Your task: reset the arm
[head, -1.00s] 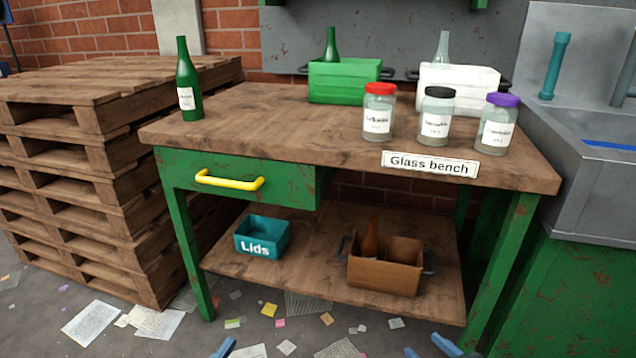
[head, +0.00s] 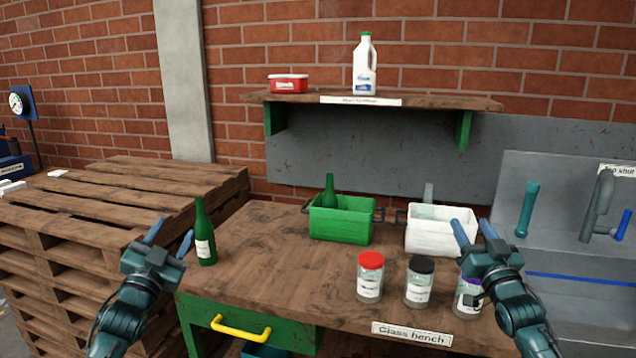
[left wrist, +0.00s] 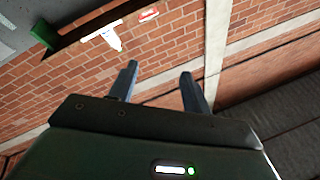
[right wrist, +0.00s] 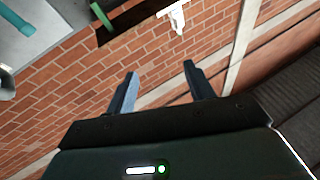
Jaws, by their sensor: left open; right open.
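My left gripper (head: 171,233) is raised in the head view, open and empty, in front of the pallets and just left of the green bottle (head: 204,236) on the bench. My right gripper (head: 475,233) is raised, open and empty. It overlaps the jar with the purple lid (head: 467,300) in the picture and hides part of it. In the left wrist view the two fingers (left wrist: 158,85) stand apart with only wall behind them. In the right wrist view the fingers (right wrist: 160,85) are also apart with nothing between them.
The bench (head: 290,280) carries a green crate (head: 341,224), a white crate (head: 440,238), a red-lidded jar (head: 370,280) and a black-lidded jar (head: 419,284). A wall shelf (head: 420,102) holds a red tub (head: 288,84) and a white jug (head: 364,70). Pallets (head: 60,215) stand left, a sink right.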

